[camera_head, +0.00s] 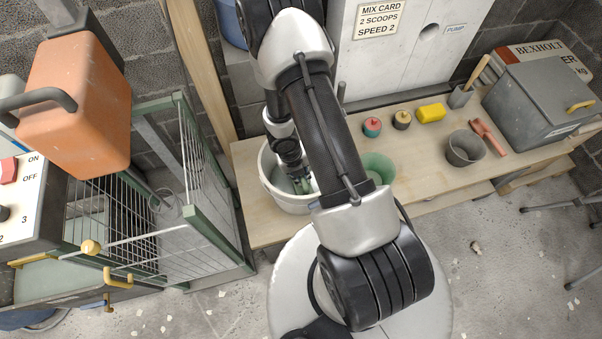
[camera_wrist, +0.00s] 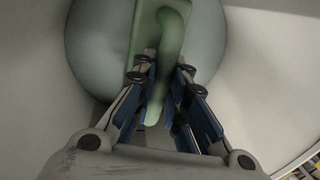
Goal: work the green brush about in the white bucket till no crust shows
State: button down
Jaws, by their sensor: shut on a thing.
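The white bucket (camera_head: 283,203) stands at the left end of the wooden bench in the head view. My gripper (camera_head: 303,184) reaches down inside it. In the wrist view my gripper (camera_wrist: 165,70) is shut on the curved handle of the green brush (camera_wrist: 172,28). The brush's flat green block lies over a round, grey-green area (camera_wrist: 88,50) at the bucket's bottom. Pale bucket wall (camera_wrist: 262,60) surrounds it. I cannot tell whether that grey area is crust or bare floor. The bristles are hidden, and my arm covers part of the bucket in the head view.
A green bowl (camera_head: 379,166) stands close right of the bucket, partly behind my arm. Two small round pots, a yellow sponge (camera_head: 431,113), a dark pail (camera_head: 464,150) and a grey box (camera_head: 540,103) stand farther right. A green-framed wire cage (camera_head: 215,190) stands left.

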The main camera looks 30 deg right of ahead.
notch_tip(320, 180, up, 19)
jog(key=p, duration=1.8)
notch_tip(320, 180, up, 5)
jog(key=p, duration=0.5)
